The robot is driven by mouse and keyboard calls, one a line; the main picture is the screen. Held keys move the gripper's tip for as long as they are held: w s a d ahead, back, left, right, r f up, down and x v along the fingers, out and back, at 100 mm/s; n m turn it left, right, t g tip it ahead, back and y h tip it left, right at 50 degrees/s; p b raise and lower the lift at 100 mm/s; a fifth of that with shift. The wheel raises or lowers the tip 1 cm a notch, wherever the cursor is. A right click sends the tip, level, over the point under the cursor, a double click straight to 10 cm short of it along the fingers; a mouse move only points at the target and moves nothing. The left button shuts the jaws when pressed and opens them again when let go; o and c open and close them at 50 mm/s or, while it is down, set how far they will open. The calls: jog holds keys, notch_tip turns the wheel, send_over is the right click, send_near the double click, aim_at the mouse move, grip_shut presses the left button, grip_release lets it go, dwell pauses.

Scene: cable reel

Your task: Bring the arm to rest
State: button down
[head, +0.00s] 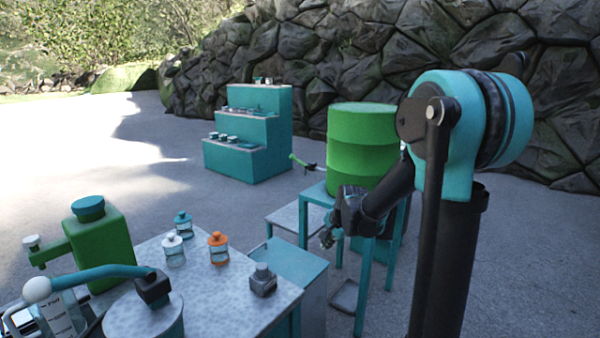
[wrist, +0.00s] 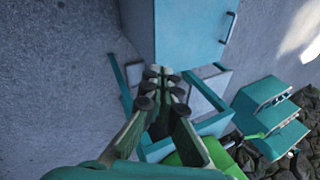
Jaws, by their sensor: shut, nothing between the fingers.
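My gripper (head: 328,238) hangs at the end of my bent arm, to the right of the workbench and in front of the green barrel's stand in the head view. Nothing shows between its fingers. In the wrist view the gripper (wrist: 161,92) points toward a teal cabinet (wrist: 190,30), with its fingertips close together. My arm fills the right side of the head view. I cannot tell the exact gap between the gripper and the stand behind it.
A green barrel (head: 362,145) with a tap rests on a teal stand (head: 318,196). A stepped teal shelf (head: 245,160) stands behind. Open paving lies at left.

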jog(key=s+d+f+n+h, duration=0.1)
jog(key=s+d+n, duration=0.2)
jog(key=s, duration=0.5)
jog(key=s+d+f+n, duration=0.2)
jog(key=s+d+n, duration=0.1)
jog(key=s, duration=0.6)
jog(key=s+d+f+n+h, duration=0.1)
jog(key=s+d+n, duration=0.3)
jog(key=s, duration=0.5)
jog(key=shift+f+g+h, duration=0.3)
jog(key=shift+f+g, duration=0.1)
jog(key=shift+f, duration=0.3)
jog(key=shift+d, duration=0.1)
